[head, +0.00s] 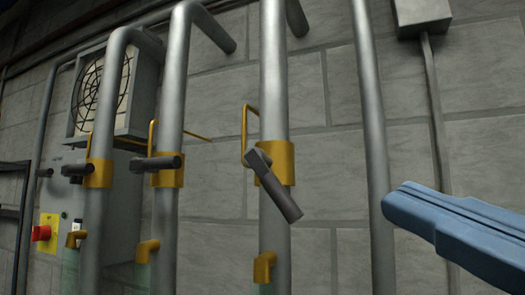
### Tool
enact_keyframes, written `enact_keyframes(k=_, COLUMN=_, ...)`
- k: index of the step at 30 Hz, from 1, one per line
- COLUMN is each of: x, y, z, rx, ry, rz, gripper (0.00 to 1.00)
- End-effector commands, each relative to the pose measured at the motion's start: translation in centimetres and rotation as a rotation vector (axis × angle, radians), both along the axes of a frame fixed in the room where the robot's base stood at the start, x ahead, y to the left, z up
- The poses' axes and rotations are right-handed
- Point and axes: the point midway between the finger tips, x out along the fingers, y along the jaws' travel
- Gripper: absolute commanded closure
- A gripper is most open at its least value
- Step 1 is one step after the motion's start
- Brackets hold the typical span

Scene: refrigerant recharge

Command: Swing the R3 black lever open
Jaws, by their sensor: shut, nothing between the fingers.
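Three black levers sit on yellow valve collars on vertical grey pipes. The left lever (75,169) and the middle lever (150,163) lie about level. The right lever (275,188) is tilted, its free end pointing down and to the right. No R3 label is readable, so I cannot tell from marking which lever is R3. My gripper (396,201) is blue, at the right side of the head view, fingers together and empty. It appears to the right of the right lever, apart from it in the picture.
A bare grey pipe (371,135) stands between the right lever and my gripper. Thin yellow tubes and lower yellow fittings (264,268) run by the pipes. A fan unit (142,95) and a red switch (41,233) are at left, against a grey block wall (480,110).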

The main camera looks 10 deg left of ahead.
Motion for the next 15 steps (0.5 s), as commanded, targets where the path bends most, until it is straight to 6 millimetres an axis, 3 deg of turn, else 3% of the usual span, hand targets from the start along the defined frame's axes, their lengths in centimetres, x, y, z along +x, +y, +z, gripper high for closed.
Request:
enact_keyframes(k=3, x=-0.9, y=0.3, z=-0.4, rx=-0.040, ry=0.027, rz=0.013, gripper=1.00)
enact_keyframes(k=6, x=-0.6, y=0.8, z=-0.4, rx=-0.047, ry=0.034, rz=0.021, gripper=1.00)
enact_keyframes(k=15, x=3.9, y=3.8, z=1.7, rx=-0.045, ry=0.035, rz=0.026, gripper=1.00)
